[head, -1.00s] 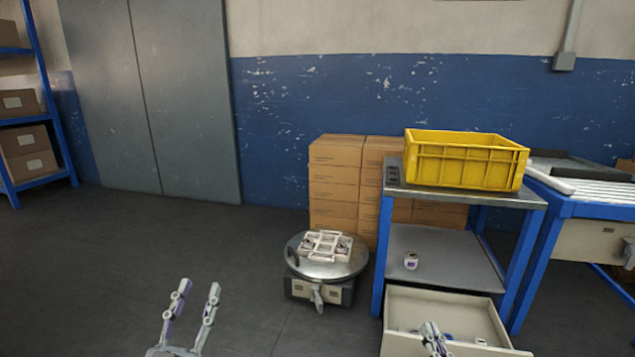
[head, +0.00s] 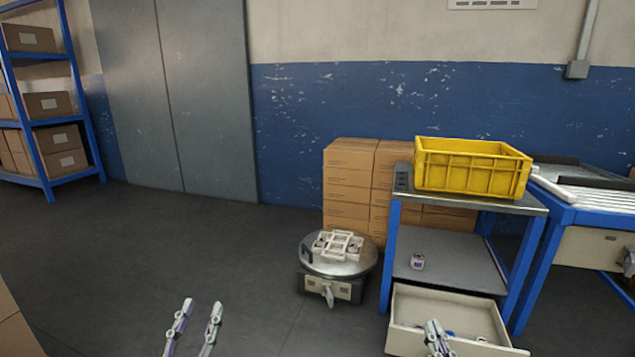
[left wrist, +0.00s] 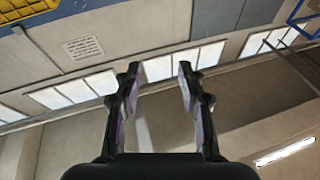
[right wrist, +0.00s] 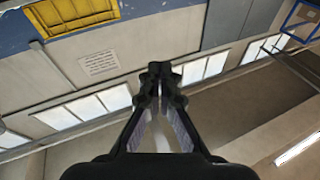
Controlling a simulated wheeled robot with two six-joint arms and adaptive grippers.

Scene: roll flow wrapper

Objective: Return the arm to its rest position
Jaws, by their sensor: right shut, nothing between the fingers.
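My left gripper (head: 198,312) is at the bottom of the head view, fingers apart and empty, over bare floor. It also shows open in the left wrist view (left wrist: 160,75), with wall and windows beyond it. My right gripper (head: 435,325) is at the bottom right of the head view, in front of the open drawer (head: 403,312). In the right wrist view its fingertips (right wrist: 160,75) meet, with nothing between them.
A workbench (head: 398,205) carries a yellow crate (head: 470,178); a small roll (head: 417,262) lies on its lower shelf. A round metal machine (head: 352,268) with a pale frame on top stands left of it. Cartons (head: 348,185) are stacked behind.

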